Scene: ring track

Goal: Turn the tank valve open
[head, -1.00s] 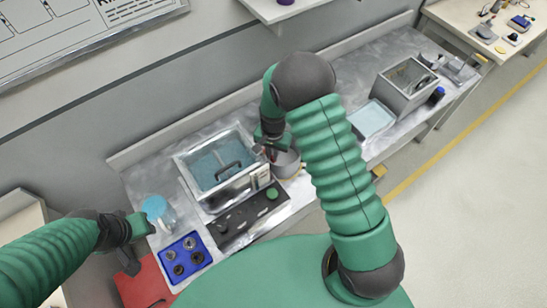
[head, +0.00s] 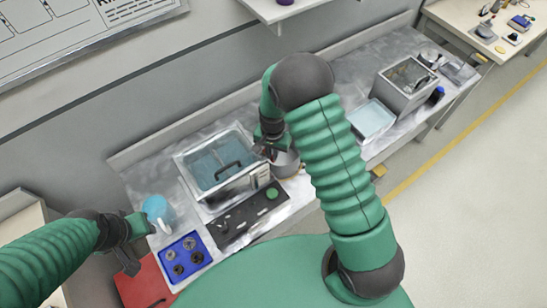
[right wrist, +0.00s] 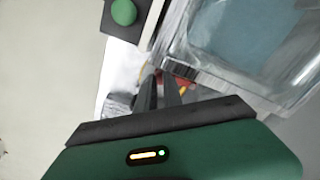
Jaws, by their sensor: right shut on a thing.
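The tank (head: 243,184) is a clear-walled box with a metal frame, a dark handle and blue water, standing on the bench in the head view. Its edge also shows in the right wrist view (right wrist: 262,85). My right gripper (head: 270,152) is at the tank's right side, shut on a small red part that I take for the valve (right wrist: 186,88). The fingers (right wrist: 158,92) largely hide it, and its turn angle cannot be read. My left gripper (head: 130,264) hangs at the bench's left end, below a blue jug (head: 157,209). Its jaw opening is unclear.
A grey pot (head: 287,163) stands close beside my right gripper. A black panel with a green button (head: 272,193) lies in front of the tank. A metal box (head: 405,88) stands farther right.

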